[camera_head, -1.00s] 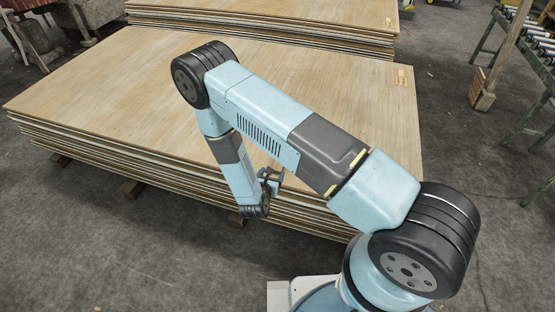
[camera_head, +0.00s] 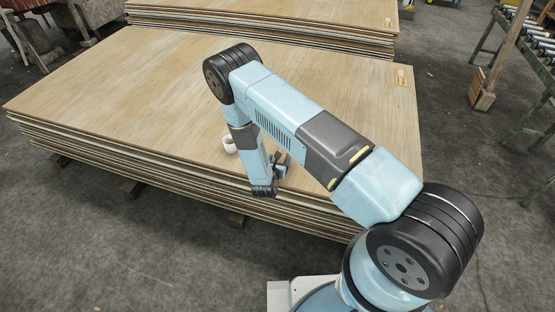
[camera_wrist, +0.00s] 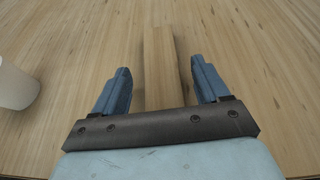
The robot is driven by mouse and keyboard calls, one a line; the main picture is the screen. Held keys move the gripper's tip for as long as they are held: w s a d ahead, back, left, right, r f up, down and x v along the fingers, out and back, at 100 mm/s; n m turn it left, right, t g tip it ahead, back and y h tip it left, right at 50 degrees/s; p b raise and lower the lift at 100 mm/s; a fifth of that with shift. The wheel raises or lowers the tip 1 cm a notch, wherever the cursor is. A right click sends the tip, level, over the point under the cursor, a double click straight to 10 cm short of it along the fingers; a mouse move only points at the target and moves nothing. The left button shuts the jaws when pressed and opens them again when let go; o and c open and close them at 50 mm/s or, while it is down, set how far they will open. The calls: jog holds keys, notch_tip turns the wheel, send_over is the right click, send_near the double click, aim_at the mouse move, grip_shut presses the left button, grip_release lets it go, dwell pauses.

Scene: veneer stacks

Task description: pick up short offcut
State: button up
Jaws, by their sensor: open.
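The short offcut (camera_wrist: 159,48) looks like a narrow piece of pale brown wood, close in colour to the veneer under it. In the wrist view it lies lengthwise between the two blue fingers of my gripper (camera_wrist: 159,66). The fingers are open, with a gap on each side of it. Its near end is hidden behind the dark gripper bar. In the head view my gripper (camera_head: 282,164) is at the front edge area of the big veneer stack (camera_head: 130,85), and the offcut cannot be made out there, likely hidden by my arm.
A white cylindrical cup or roll (camera_wrist: 15,84) stands left of my gripper; it also shows in the head view (camera_head: 230,145) beside my forearm. Another veneer stack (camera_head: 280,12) lies behind. A roller conveyor (camera_head: 535,40) stands at the right. The stack's left part is clear.

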aim_at(281, 159)
jog(key=shift+x, duration=1.15)
jog(key=c, duration=1.1)
jog(key=shift+o, duration=0.2)
jog(key=shift+r, duration=0.1)
